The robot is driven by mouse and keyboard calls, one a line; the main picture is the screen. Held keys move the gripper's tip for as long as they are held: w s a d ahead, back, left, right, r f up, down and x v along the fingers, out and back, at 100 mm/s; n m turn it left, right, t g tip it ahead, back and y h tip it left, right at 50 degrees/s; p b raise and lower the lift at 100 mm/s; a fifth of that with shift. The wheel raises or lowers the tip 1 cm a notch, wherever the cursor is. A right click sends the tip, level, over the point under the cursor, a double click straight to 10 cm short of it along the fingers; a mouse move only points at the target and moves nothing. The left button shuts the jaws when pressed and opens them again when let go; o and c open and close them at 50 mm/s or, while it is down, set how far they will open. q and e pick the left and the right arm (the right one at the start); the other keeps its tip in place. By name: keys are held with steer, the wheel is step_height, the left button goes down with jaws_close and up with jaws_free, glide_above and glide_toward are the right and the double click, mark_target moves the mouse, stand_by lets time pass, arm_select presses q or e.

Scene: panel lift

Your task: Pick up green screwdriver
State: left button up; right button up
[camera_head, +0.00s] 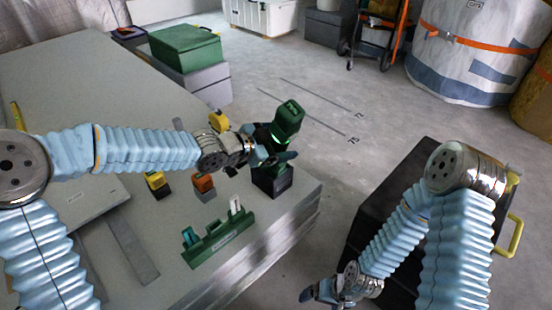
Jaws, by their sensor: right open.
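A green and dark power tool (288,117), which looks like the green screwdriver, is at the right end of the grey table, over or behind a dark block with a green top (272,182). My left gripper (284,157) is right at the tool and overlaps its lower part. I cannot tell whether its fingers are closed on the tool, or whether the tool touches the block. My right gripper (322,294) is open and low at the bottom of the view, away from the table and partly cut off by the frame.
On the table (75,85) are a green rack (222,238) with upright pieces, a yellow-topped block (156,182), an orange-topped block (203,184) and a yellow item (218,121). A green box (185,46) is at the back. A black case (385,200) stands right.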

arm_select(q)
jaws_close()
steer(key=shift+r, duration=0.15)
stand_by(0.4)
step_height(320, 180, up, 10)
steer(key=p, duration=0.7)
steer(key=shift+w+r, duration=0.1)
step_height(320, 180, up, 8)
steer(key=p, duration=0.4)
